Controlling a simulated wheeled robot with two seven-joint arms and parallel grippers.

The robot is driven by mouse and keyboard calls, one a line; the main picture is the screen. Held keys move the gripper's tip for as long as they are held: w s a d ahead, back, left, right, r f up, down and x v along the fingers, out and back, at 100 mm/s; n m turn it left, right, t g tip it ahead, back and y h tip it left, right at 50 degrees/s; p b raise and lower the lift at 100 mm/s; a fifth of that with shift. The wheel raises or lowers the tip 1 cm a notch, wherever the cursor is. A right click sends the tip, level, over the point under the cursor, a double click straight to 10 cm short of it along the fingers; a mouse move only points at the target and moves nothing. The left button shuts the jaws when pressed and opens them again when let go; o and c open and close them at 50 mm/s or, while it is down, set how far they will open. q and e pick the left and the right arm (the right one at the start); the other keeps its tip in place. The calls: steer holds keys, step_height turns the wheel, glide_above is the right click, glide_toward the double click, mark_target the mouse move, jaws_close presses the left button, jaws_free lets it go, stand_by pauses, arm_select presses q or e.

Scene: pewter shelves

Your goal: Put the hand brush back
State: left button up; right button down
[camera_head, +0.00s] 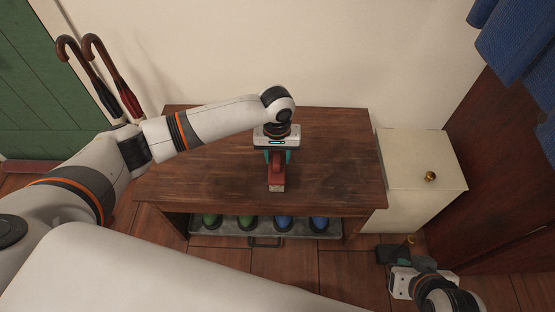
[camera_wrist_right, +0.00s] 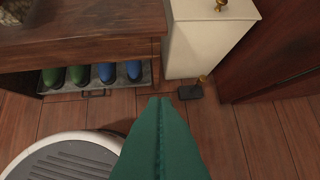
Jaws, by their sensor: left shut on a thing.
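The hand brush (camera_head: 276,174) is a small red thing above the brown wooden bench (camera_head: 340,150) in the head view. My left gripper (camera_head: 277,158) reaches over the bench from the left, its teal fingers on either side of the brush and shut on it. The gripper hides the far part of the brush, and I cannot tell if the brush touches the bench top. My right gripper is low at the right in the head view, away from the bench. In the right wrist view its green fingers (camera_wrist_right: 160,135) are together with nothing between them.
A shelf (camera_head: 300,233) under the bench holds green and blue shoes (camera_head: 284,223). A cream cabinet (camera_head: 410,200) with a brass knob (camera_head: 430,176) stands right of the bench. Umbrellas (camera_head: 110,80) stand at left. A dark block (camera_wrist_right: 190,92) with a brass top is on the floor.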

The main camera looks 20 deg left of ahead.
arm_select(q)
steer(key=shift+f, duration=0.75)
arm_select(e)
steer(key=shift+w+a+r+t, duration=0.25)
steer(key=shift+w+t, duration=0.1)
steer(key=shift+w, duration=0.25)
steer(key=shift+w+a+r+t, duration=0.25)
steer(key=shift+w+t, duration=0.1)
steer(key=shift+w, duration=0.2)
steer(key=shift+d, duration=0.1)
arm_select(q)
steer(key=o, duration=0.4)
steer(key=shift+f, duration=0.1)
steer(key=o, duration=0.5)
arm_select(e)
steer(key=shift+s+f, duration=0.15)
steer(key=shift+s, duration=0.1)
